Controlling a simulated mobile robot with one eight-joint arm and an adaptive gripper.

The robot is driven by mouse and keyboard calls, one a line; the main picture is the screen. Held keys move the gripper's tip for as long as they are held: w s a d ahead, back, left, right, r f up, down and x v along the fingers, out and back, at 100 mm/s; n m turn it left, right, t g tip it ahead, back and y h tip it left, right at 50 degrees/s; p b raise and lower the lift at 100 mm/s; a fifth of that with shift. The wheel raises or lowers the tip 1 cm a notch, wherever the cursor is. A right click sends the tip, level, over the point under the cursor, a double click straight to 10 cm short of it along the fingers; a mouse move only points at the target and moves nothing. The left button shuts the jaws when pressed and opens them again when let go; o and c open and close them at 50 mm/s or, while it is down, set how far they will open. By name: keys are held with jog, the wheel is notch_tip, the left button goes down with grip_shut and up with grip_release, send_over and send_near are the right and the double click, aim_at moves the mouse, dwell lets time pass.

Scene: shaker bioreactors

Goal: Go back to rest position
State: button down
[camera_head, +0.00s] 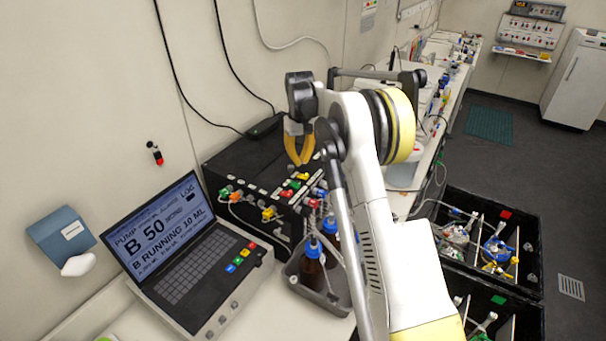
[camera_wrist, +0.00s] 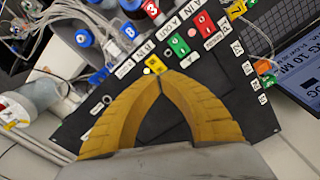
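My gripper (camera_head: 299,163) has two yellow fingers and hangs from my raised arm, above the black pump box (camera_head: 238,157). In the wrist view its fingertips (camera_wrist: 161,73) meet with nothing held between them, so it is shut and empty. Behind the tips the wrist view shows the box's black panel (camera_wrist: 222,85) with coloured red, green, yellow and blue buttons and labels. The fingers cover part of that panel.
A laptop-like controller (camera_head: 195,265) reading "B RUNNING 10 ML" stands left on the bench. A grey tray (camera_head: 338,305) holds brown bottles (camera_head: 312,268) with blue caps close below my arm. Black crates (camera_head: 525,285) stand at right; the floor (camera_head: 535,165) beyond is clear.

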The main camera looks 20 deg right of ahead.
jog(key=shift+r+p, duration=0.3)
jog(key=shift+r, duration=0.6)
jog(key=shift+s+a+b, duration=0.4)
jog(key=shift+b, duration=0.55)
jog(key=s+a+f+t+b, duration=0.1)
jog(key=s+a+t+b, duration=0.1)
jog(key=s+a+b, duration=0.5)
jog(key=s+a+f+t+b, duration=0.1)
jog(key=s+a+t+b, duration=0.1)
jog(key=s+b, duration=0.85)
jog(key=s+a+f+t+b, duration=0.1)
jog(key=s+a+f+b, duration=0.1)
jog(key=s+f+b, duration=0.4)
jog(key=s+a+f+t+b, duration=0.2)
jog(key=s+f+b, duration=0.5)
jog(key=s+f, duration=0.7)
jog(key=shift+a+m, duration=0.4)
jog(key=shift+a, duration=0.25)
